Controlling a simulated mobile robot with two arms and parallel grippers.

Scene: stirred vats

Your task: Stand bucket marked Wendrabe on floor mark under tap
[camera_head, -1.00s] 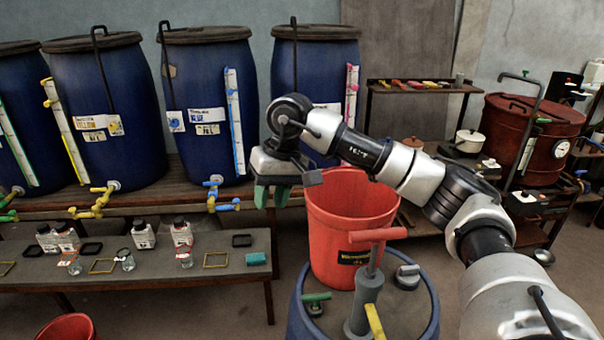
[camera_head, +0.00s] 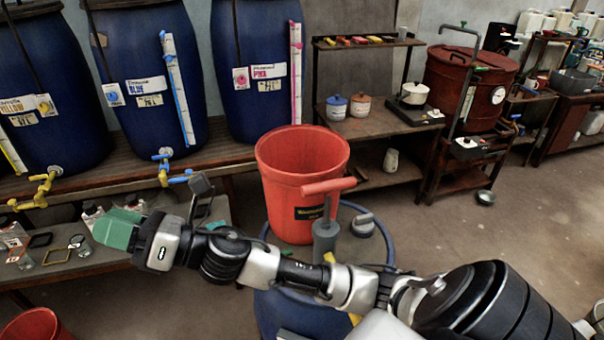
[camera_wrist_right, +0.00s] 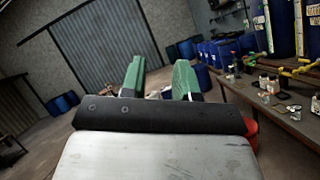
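An orange-red bucket (camera_head: 300,190) with a black label stands upright in the middle of the head view. The label's small lettering seems to begin with "W" but is hard to read. The bucket's base overlaps the far rim of a blue drum (camera_head: 285,315) and seems to rest on its lid. My right gripper (camera_head: 120,228) is left of the bucket, apart from it, above the low bench. In the right wrist view its green fingers (camera_wrist_right: 160,80) are apart with nothing between them. A blue tap (camera_head: 172,168) and a yellow tap (camera_head: 40,190) show. I see no floor mark.
A grey hand pump with a red handle (camera_head: 328,187) rises from the drum close to the bucket. Another red bucket (camera_head: 35,326) is at the lower left. The low bench (camera_head: 90,262) holds bottles and frames. Open floor (camera_head: 530,240) lies at right.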

